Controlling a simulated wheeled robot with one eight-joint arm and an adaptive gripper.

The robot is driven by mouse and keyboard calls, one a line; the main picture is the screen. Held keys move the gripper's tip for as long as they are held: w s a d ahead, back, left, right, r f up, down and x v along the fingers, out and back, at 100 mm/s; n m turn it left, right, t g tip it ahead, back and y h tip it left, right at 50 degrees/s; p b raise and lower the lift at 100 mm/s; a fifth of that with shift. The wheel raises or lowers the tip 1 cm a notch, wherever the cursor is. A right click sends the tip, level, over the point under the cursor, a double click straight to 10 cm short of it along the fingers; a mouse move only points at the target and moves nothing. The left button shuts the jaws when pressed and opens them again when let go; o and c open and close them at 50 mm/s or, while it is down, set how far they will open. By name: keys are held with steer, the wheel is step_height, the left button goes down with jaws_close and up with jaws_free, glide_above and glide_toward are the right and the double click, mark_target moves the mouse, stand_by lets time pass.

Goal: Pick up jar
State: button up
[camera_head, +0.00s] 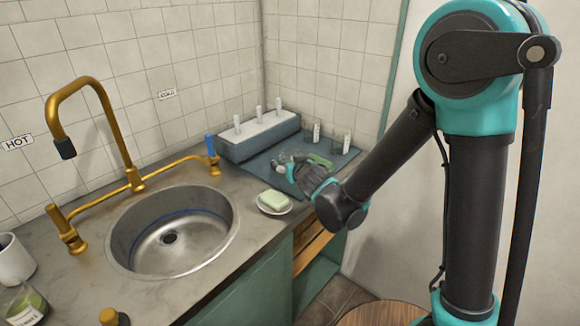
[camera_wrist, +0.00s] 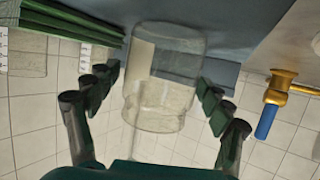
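A clear glass jar (camera_wrist: 163,90) sits between the two fingers of my gripper (camera_wrist: 158,80) in the wrist view, which shows the scene upside down. The fingers are spread on both sides of the jar, with a slim gap visible on the left. Contact on the right is hard to tell. In the head view my gripper (camera_head: 303,174) is low over the dark mat (camera_head: 262,163) at the counter's right end. Small pale glass shapes show just beyond its fingertips; the jar is hard to make out there.
A grey rack with white tubes (camera_head: 258,134) stands behind the mat. A green item (camera_head: 320,160) and labelled glass containers (camera_head: 346,143) are to the right. A soap dish (camera_head: 274,208), blue-handled tap (camera_head: 211,150) and sink (camera_head: 170,240) lie to the left. Walls close the corner.

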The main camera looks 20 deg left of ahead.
steer(key=c, duration=1.2)
steer(key=shift+o, duration=0.2)
